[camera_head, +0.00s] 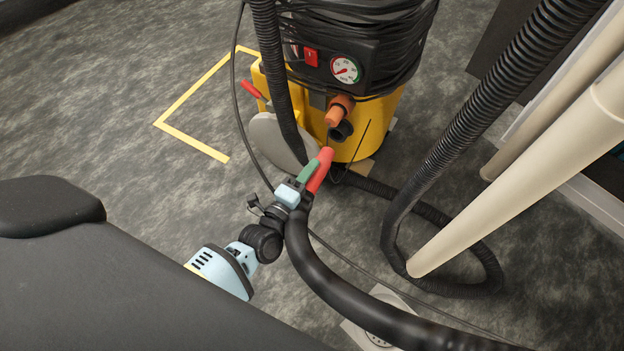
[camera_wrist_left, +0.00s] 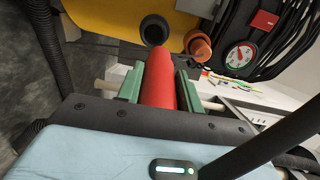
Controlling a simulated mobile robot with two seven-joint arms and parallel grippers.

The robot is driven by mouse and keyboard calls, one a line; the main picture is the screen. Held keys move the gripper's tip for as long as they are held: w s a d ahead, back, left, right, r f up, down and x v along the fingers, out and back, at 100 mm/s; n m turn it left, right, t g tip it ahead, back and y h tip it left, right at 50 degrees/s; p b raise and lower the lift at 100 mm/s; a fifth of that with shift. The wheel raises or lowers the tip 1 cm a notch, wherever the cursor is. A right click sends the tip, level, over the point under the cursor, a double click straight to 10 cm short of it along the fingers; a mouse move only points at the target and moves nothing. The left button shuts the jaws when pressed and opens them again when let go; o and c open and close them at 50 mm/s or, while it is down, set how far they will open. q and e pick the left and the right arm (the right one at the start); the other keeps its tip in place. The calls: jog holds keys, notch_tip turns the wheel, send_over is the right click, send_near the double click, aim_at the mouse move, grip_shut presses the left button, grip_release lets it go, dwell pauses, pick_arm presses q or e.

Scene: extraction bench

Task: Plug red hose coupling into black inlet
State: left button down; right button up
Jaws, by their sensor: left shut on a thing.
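The red hose coupling (camera_head: 321,170) is on the end of a thick black hose (camera_head: 318,268). My left gripper (camera_head: 311,174) is shut on the coupling, and its green fingers lie on either side of it in the wrist view (camera_wrist_left: 159,88). The coupling also fills the middle of the wrist view (camera_wrist_left: 158,80). The black inlet (camera_head: 342,132) is a round opening low on the yellow machine. In the wrist view the inlet (camera_wrist_left: 155,29) lies just beyond the coupling's tip, which looks apart from it. My right gripper is not in view.
An orange fitting (camera_head: 340,109) sits just above the inlet. The yellow machine (camera_head: 372,125) carries a gauge (camera_head: 345,69) and a red switch (camera_head: 311,57). A black corrugated hose (camera_head: 452,130) and a beige pipe (camera_head: 520,180) stand at right. Open floor lies at left.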

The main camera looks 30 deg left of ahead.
pick_arm(q)
jog(key=shift+s+a+f+n+y+b, duration=0.1)
jog(key=shift+a+f+n+y+b, duration=0.1)
jog(key=shift+a+f, duration=0.25)
jog(key=shift+s+a+f+n+y+b, duration=0.1)
jog(key=shift+a+f+y+b, duration=0.1)
jog(key=shift+f, duration=0.45)
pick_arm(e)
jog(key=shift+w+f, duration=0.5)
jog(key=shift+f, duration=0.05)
